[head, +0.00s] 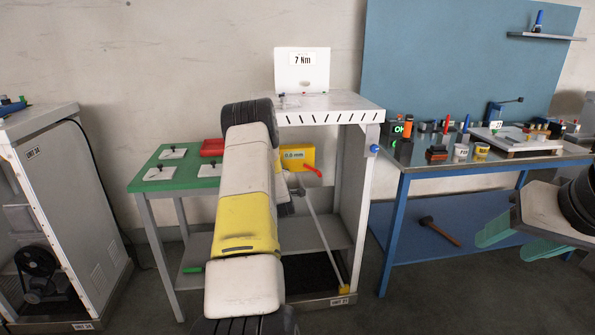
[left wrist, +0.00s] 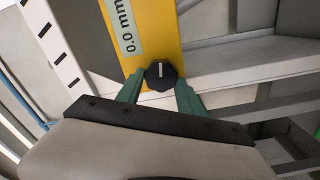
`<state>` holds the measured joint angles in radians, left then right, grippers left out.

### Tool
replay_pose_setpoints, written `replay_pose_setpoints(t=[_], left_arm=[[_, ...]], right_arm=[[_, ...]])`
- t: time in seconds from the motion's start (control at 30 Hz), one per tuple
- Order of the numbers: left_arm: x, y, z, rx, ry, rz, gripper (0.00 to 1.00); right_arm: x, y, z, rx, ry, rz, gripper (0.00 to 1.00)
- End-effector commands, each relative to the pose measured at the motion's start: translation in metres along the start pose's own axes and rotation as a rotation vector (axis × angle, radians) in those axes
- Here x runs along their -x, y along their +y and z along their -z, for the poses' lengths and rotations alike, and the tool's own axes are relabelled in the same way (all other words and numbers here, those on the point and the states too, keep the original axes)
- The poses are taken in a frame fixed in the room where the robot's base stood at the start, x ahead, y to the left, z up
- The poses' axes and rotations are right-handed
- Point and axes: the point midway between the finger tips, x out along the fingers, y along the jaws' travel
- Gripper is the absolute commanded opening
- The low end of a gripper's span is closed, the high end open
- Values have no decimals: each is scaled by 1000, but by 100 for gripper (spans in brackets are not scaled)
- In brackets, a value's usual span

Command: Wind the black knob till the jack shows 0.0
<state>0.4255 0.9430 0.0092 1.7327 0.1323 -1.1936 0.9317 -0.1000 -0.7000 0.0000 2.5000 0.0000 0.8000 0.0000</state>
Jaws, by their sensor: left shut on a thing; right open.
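The yellow jack (left wrist: 160,25) fills the top middle of the left wrist view. Its pale display (left wrist: 122,28) reads 0.0 mm, seen turned on its side. The black knob (left wrist: 161,75) with a white mark is on the jack's face. My left gripper (left wrist: 158,84) has its green fingers on either side of the knob and is shut on it. In the head view the yellow jack (head: 299,154) shows beside my left arm, which hides the knob and left gripper there. My right gripper (head: 520,240) is open and empty at the right edge, away from the jack.
A white frame (head: 340,103) carries a sign reading 7 Nm (head: 302,60). A red lever (head: 313,171) sticks out by the jack. A green-topped table (head: 205,183) stands left; a blue workbench (head: 425,165) with several small items stands right.

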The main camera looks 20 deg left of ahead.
Motion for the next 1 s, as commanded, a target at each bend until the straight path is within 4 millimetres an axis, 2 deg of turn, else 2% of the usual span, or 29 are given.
replay_pose_setpoints(t=[0.07, 0.1, 0.2, 0.57, 0.67, 1.0], left_arm=[[0, -1, 0, -1, -1, 1, 3], [0, -1, 0, -1, -1, 1, 46], [0, -1, 0, -1, -1, 1, 65], [3, 0, 0, -1, -1, 1, 66], [13, 0, 0, -1, -1, 2, 66], [68, -1, -1, -1, -2, 3, 66]], right_arm=[[0, 0, 0, 0, 0, 0, 55], [0, 0, 0, 0, 0, 0, 55], [0, 0, 0, 0, 0, 0, 55], [0, 0, 0, 0, 0, 0, 55], [0, 0, 0, 0, 0, 0, 55], [0, 0, 0, 0, 0, 0, 55]])
